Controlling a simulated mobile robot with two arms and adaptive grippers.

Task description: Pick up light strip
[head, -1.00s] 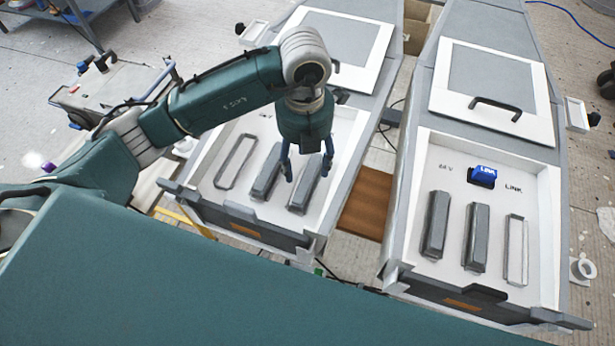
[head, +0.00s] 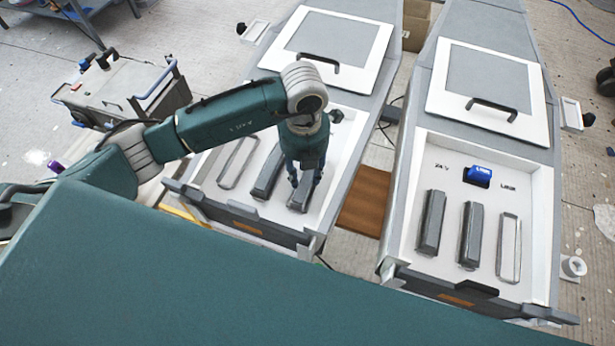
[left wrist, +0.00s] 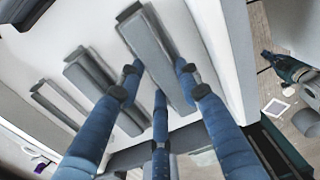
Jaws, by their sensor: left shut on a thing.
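A long dark grey light strip (head: 299,203) sits at the right end of a row in the left white-walled mould. In the left wrist view the strip (left wrist: 148,45) runs up between the blue fingers. My left gripper (head: 304,182) points down over this strip and is shut on it; the fingers hide part of it. The strip still appears to be at the mould floor; I cannot tell whether it is lifted. A second grey strip (head: 268,172) lies beside it on the left, also in the left wrist view (left wrist: 90,77). My right gripper does not show.
An empty outlined slot (head: 238,162) is left of the strips. The right mould (head: 548,210) holds two grey strips, another outlined slot (head: 509,247) and a blue block (head: 478,175). A grey cart (head: 125,88) stands left. A brown board (head: 367,200) lies between the moulds.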

